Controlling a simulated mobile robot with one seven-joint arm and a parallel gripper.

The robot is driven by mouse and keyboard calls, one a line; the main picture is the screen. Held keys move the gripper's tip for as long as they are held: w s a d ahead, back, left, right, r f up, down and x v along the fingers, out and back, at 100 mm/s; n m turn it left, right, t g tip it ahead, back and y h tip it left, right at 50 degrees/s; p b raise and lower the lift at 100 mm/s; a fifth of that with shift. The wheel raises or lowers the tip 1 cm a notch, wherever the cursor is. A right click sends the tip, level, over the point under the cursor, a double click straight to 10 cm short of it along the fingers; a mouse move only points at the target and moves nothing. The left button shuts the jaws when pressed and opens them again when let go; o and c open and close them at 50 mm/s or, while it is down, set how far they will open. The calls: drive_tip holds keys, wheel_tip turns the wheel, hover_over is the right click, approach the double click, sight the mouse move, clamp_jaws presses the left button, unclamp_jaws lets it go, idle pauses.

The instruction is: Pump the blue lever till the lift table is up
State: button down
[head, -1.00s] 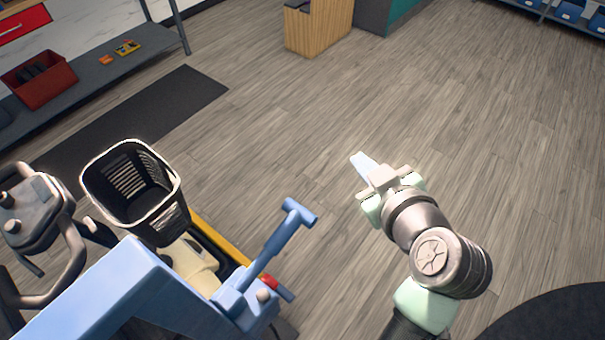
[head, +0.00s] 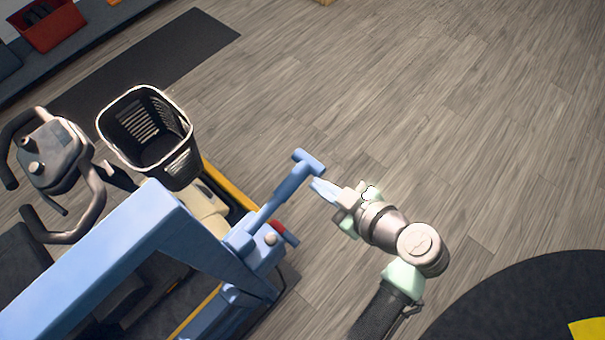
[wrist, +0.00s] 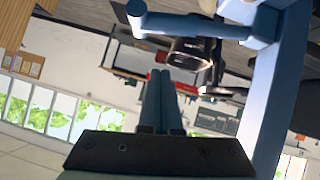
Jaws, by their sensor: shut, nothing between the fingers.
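The blue lever (head: 280,196) stands up at a slant from the side of the blue lift frame (head: 160,225), with a short crossbar at its top. My gripper (head: 314,184) is shut and empty, its fingertips close beside the lever just below the crossbar. Whether the fingers touch the lever cannot be told. The lift table itself is not clearly seen; a scooter is at the lift.
The scooter's black basket (head: 150,140) and handlebars (head: 60,165) stand left of the lever. A dark mat (head: 165,55) and a shelf with a red bin (head: 50,22) are at the upper left. The wooden floor to the right is clear, with a black round area (head: 530,300) at lower right.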

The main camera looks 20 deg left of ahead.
sight(303, 179)
drive_tip(key=x, duration=0.2)
drive_tip(key=f+p+x, duration=0.1)
drive_tip(key=x, duration=0.2)
drive_tip(key=d+x, duration=0.1)
drive_tip(key=x, duration=0.2)
drive_tip(key=shift+w+a+f+p, duration=0.1)
drive_tip(key=shift+a+f+p, duration=0.1)
drive_tip(key=shift+f+p, duration=0.1)
drive_tip(key=shift+w+f, duration=0.2)
drive_tip(key=shift+f, duration=0.55)
